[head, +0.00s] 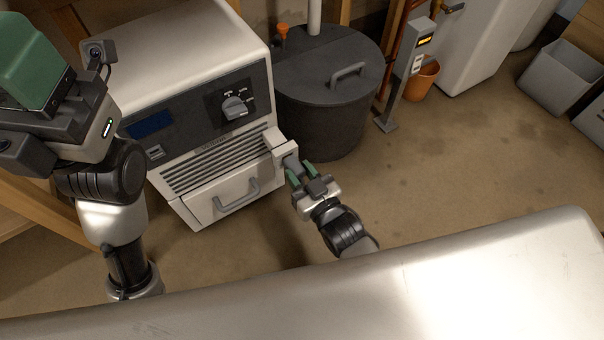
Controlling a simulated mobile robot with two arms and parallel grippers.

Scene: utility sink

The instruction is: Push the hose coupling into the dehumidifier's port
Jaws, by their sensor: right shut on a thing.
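The dehumidifier (205,75) is a white box with a dark control panel, standing on the floor left of centre. Its port (284,150) is a pale block sticking out at the right end of the front grille. The grey hose coupling (291,164) is at the mouth of the port, lined up with it; how deep it sits cannot be told. My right gripper (301,174), with green fingertips, is shut on the coupling just in front of the port. My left gripper (38,65) is raised close to the camera at top left; its fingertips are cut off. No hose shows clearly.
A dark lidded sump barrel (325,110) stands close right of the dehumidifier. Behind are a grey post with a display (414,60), an orange bucket (422,80) and a white tank (480,45). Floor to the right is open. A wooden frame (40,215) stands left.

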